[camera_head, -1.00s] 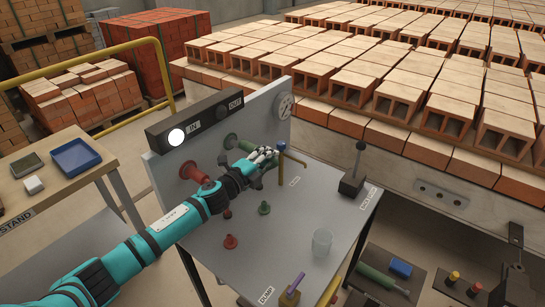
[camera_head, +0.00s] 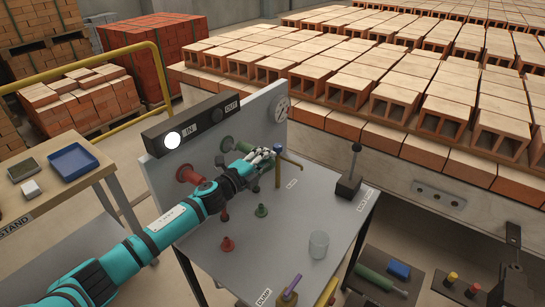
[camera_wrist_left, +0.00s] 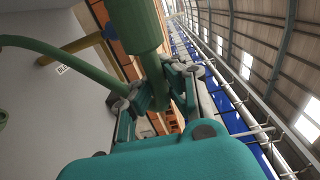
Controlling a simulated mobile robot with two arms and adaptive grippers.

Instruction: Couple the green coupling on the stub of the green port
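The green port (camera_head: 228,144) sits on the grey upright panel, with a dark green round end facing out. My left gripper (camera_head: 264,156) is just to its right, in front of the panel. In the left wrist view its fingers (camera_wrist_left: 158,88) close around the narrow part of a green piece, the green coupling (camera_wrist_left: 132,25), whose thick end fills the top. A curved green hose (camera_wrist_left: 50,52) comes in from the left. My right gripper is out of view.
A red port (camera_head: 188,173) is left of the arm. A small green fitting (camera_head: 261,210), a red one (camera_head: 227,243), a clear cup (camera_head: 319,244) and a lever box (camera_head: 347,187) stand on the table.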

